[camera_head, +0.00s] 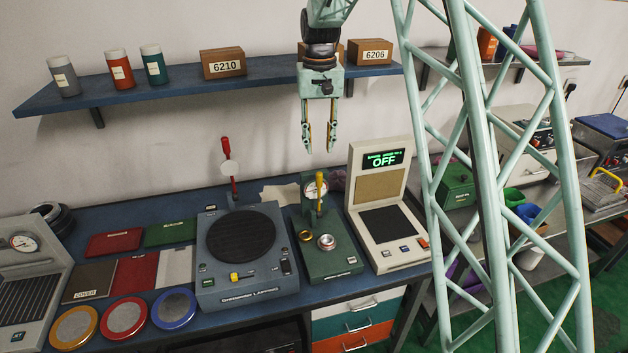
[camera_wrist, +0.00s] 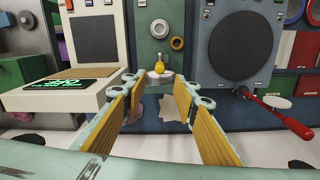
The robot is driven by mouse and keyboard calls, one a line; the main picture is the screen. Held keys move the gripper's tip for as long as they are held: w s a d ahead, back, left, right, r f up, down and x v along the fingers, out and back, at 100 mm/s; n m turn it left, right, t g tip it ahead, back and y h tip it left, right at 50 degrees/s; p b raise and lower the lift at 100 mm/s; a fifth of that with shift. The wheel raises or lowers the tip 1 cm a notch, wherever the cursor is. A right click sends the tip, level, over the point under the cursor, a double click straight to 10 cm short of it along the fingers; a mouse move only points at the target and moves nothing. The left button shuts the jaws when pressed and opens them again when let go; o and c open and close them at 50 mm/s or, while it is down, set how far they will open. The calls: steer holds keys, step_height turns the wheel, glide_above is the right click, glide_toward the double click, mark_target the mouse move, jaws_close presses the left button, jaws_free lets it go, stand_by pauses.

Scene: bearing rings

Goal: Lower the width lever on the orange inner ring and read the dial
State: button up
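The green width gauge (camera_head: 334,258) stands on the blue bench, with a round white dial (camera_head: 312,189) and an upright yellow-handled lever (camera_head: 319,205). An orange-gold ring (camera_head: 305,236) and a silver ring or seat (camera_head: 326,242) sit on its base. I cannot tell whether the lever touches a ring. The wrist view shows the lever handle (camera_wrist: 159,62) beyond my fingers, with the gold ring (camera_wrist: 178,43) behind it. The dial reading is too small to make out. My gripper (camera_head: 319,150) is open, empty and pointing down above the gauge, apart from it.
A lapping machine (camera_head: 239,280) with a raised red lever (camera_head: 230,165) stands left of the gauge. A beige device reading OFF (camera_head: 391,262) stands close on its right. A shelf (camera_head: 150,93) with jars and boxes is behind. Coloured pads and discs cover the bench's left.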

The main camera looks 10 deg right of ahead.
mark_target(319, 173)
stand_by(0.4)
steer(key=shift+f, duration=6.9)
jaws_close()
